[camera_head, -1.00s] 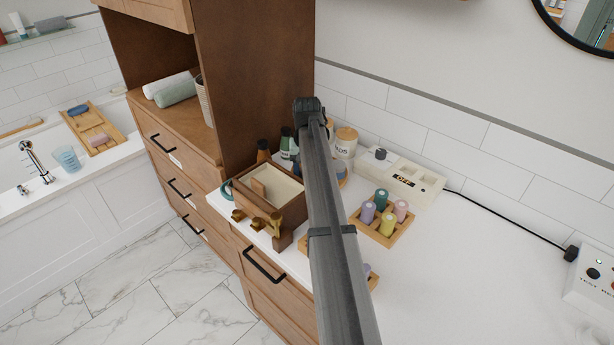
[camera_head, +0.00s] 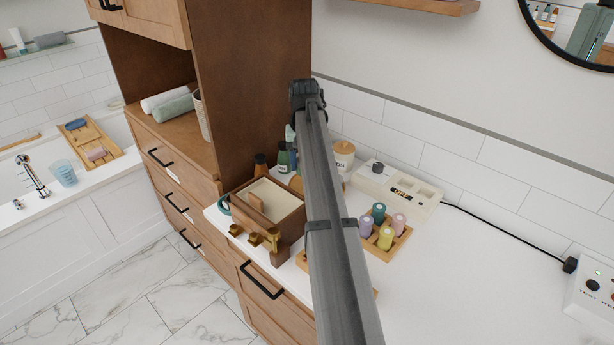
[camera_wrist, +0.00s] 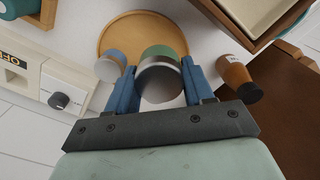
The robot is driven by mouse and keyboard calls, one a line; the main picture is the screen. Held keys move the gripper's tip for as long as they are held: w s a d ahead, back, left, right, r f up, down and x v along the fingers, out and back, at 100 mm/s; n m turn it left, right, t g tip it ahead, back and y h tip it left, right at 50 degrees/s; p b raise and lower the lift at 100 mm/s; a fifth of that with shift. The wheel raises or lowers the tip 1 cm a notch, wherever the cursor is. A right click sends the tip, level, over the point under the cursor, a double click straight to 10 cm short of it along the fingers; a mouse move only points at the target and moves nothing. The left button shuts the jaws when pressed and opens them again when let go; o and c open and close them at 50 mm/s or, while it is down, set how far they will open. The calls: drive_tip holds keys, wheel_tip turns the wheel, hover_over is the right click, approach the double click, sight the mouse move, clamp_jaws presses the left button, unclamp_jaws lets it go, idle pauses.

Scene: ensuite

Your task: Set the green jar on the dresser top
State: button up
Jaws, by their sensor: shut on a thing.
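The green jar (camera_wrist: 165,51) shows in the wrist view with a green side and a silvery grey end. My gripper (camera_wrist: 158,72) is shut on it, with one blue finger on each side. A round wooden tray (camera_wrist: 125,27) lies beyond the jar; I cannot tell whether the jar touches it.
An open wooden box (camera_head: 291,222), a tray of coloured bottles (camera_head: 400,238) and a white switch box (camera_head: 407,190) stand on the counter. A tall wood panel (camera_head: 250,80) rises behind.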

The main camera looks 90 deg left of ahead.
drive_tip(key=w+d+m, duration=0.1)
drive_tip(key=w+d, duration=0.7)
drive_tip(key=w, duration=0.2)
drive_tip(key=f, duration=1.1)
drive_tip(key=shift+w+d, duration=0.25)
drive_tip(key=shift+d, duration=0.1)
drive_tip(key=shift+f, duration=0.15)
drive_tip(key=o, duration=0.8)
wheel_tip(320, 180, up, 12)
drive_tip(key=shift+r, duration=0.2)
